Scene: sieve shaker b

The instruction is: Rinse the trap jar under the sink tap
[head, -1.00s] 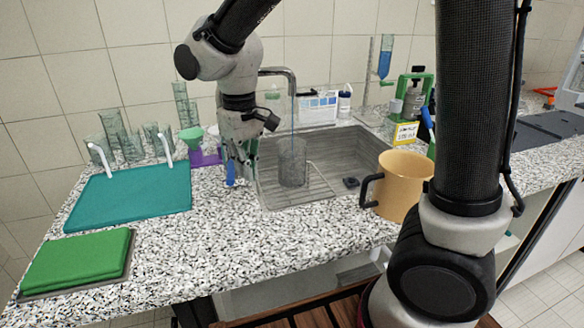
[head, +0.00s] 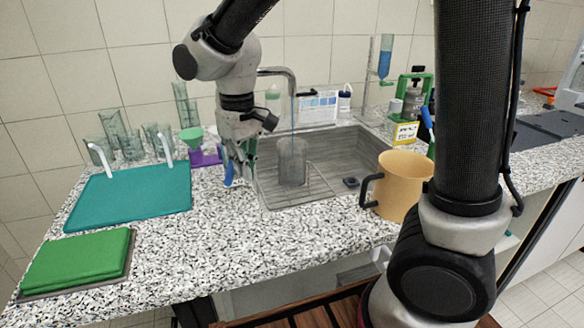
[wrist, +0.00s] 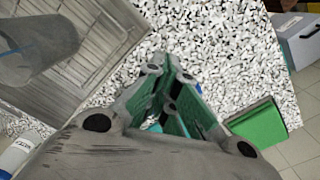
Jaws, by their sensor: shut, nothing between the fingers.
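The trap jar (head: 292,160), a clear grey cylinder, stands upright on the rack in the sink (head: 345,150), under the tap (head: 280,72). A thin blue stream of water (head: 293,112) runs from the spout down to the jar. In the wrist view the jar (wrist: 38,50) is at the top left, partly cut off. My gripper (head: 234,178) is just left of the sink, apart from the jar. In the wrist view its green-padded fingers (wrist: 172,72) meet at the tips with nothing between them.
A teal mat (head: 130,198) with two white pegs and a green pad (head: 78,258) lie at left. A tan mug (head: 405,185) is right of the sink. The front counter (head: 230,235) is clear.

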